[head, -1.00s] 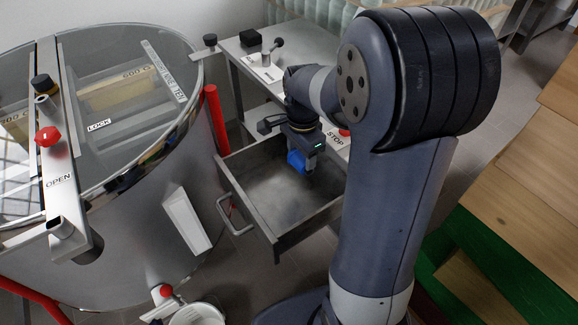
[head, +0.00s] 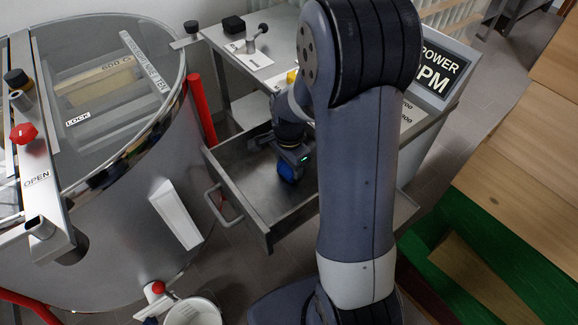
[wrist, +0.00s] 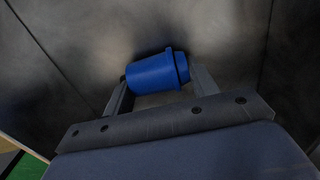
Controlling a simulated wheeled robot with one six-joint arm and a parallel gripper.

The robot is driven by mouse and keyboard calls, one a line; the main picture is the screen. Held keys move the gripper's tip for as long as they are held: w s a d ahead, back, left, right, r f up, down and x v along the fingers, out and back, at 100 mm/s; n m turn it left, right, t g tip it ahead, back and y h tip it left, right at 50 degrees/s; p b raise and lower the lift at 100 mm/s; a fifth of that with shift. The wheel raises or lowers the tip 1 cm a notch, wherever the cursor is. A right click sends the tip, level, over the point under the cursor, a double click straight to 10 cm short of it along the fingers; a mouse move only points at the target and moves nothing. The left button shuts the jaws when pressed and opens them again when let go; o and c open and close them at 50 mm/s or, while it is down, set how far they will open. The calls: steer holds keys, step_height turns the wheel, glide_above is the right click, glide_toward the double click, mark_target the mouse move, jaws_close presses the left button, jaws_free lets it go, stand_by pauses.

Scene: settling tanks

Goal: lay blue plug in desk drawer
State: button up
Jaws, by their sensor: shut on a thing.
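The blue plug (wrist: 157,73) is a short stepped cylinder. It lies sideways between the fingers of my gripper (wrist: 160,92), which is shut on it. In the head view the plug (head: 288,169) shows below my gripper (head: 291,163), inside the outline of the open desk drawer (head: 238,186). The drawer is a grey metal box with a bar handle on its front. In the wrist view the drawer's grey floor (wrist: 215,30) lies close behind the plug. I cannot tell whether the plug touches it. My arm hides the drawer's right part.
A large steel tank (head: 120,240) with a clear lid stands left of the drawer, and a red post (head: 202,108) stands between them. A white bucket (head: 192,312) is on the floor in front. Wooden boards (head: 520,150) are at the right.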

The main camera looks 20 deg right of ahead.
steer(key=shift+f, duration=0.2)
steer(key=o, duration=1.1)
steer(key=shift+r, duration=0.1)
step_height(320, 180, up, 12)
steer(key=p, duration=0.2)
steer(key=shift+r, duration=0.15)
